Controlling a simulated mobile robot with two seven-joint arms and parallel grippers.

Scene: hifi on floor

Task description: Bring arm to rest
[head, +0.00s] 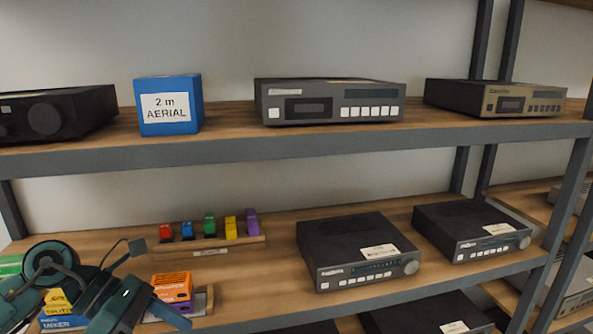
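My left arm comes in at the bottom left, in front of the lower shelf. Its gripper (165,312) is low in the picture, in front of an orange box (172,287). Part of the hand is cut off by the bottom edge, and I cannot tell whether the fingers are apart or hold anything. My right arm and gripper are not in view.
The upper shelf (300,146) holds hi-fi units and a blue "2 m AERIAL" box (168,104). The lower shelf (255,292) holds a rack (208,245) of coloured pieces, small boxes by my arm, and two dark units (358,252). Bare wood lies between rack and units.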

